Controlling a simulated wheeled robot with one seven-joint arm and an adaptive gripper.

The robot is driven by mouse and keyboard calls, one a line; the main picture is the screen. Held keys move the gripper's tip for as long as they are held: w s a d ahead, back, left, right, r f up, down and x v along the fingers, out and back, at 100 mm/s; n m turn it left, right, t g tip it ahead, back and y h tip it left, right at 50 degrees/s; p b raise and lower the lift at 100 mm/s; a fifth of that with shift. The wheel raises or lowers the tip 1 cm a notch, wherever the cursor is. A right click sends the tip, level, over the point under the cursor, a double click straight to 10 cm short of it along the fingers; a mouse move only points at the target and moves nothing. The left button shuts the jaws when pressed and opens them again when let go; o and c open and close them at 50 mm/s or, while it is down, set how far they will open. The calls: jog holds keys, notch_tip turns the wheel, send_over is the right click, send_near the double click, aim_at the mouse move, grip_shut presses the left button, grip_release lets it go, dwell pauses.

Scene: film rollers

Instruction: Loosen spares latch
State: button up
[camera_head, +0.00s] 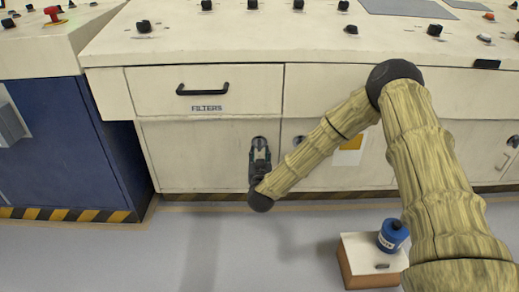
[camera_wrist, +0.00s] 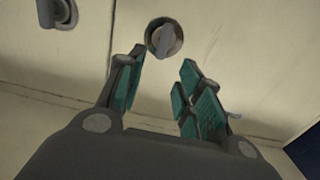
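A round grey latch with a raised grip bar (camera_wrist: 163,37) is on the cream cabinet front in the wrist view. It lies just beyond my gripper (camera_wrist: 162,60), roughly in line with the gap between the fingertips. The fingers, with teal pads, stand apart with nothing between them. In the head view my gripper (camera_head: 260,153) is at the lower door under the FILTERS drawer (camera_head: 150,90), overlapping this latch and hiding most of it. A second similar latch (camera_wrist: 57,13) shows at the wrist view's upper left. I see no readable spares label.
The drawer has a black handle (camera_head: 203,89) above my gripper. A blue cabinet (camera_head: 65,145) stands at left. A small box (camera_head: 365,262) with a blue canister (camera_head: 392,236) stands on the floor at lower right.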

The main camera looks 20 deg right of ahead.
aim_at(260, 143)
jog(key=b+x, duration=0.1)
jog(key=x, duration=0.1)
jog(key=b+x, duration=0.1)
jog(key=x, duration=0.2)
jog(key=shift+f, duration=0.2)
jog(key=shift+x, duration=0.85)
jog(key=shift+r, duration=0.1)
grip_shut()
